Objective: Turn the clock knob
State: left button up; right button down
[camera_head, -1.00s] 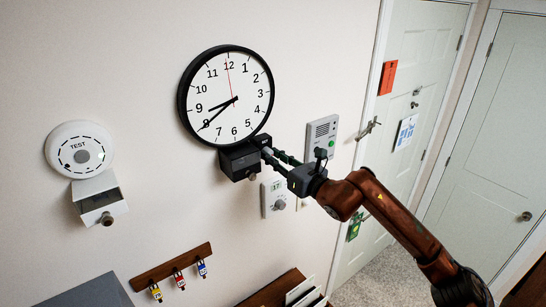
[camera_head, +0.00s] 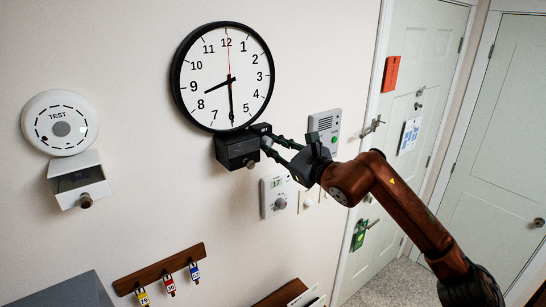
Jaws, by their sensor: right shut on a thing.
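The round wall clock (camera_head: 222,75) has a black rim and a white face. Its short hand points a little past the 8 and its long hand points to about the 6. A black box (camera_head: 236,150) with a small brown knob on its front sits right under the clock. My right gripper (camera_head: 268,143) reaches in from the right and is shut at the right side of this box, just below the clock rim. The clock knob is hidden between its fingertips. My left gripper is not in view.
A round TEST alarm (camera_head: 60,123) hangs at left above a white box (camera_head: 80,182). A thermostat (camera_head: 278,194) and an intercom (camera_head: 325,128) are on the wall near my right gripper. A key rack (camera_head: 160,270) hangs below. Doors stand at right.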

jog(key=shift+n+b, duration=0.85)
jog(key=shift+n, duration=0.35)
jog(key=c, duration=2)
grip_release()
jog(key=v, duration=1.2)
jog(key=shift+s, duration=0.15)
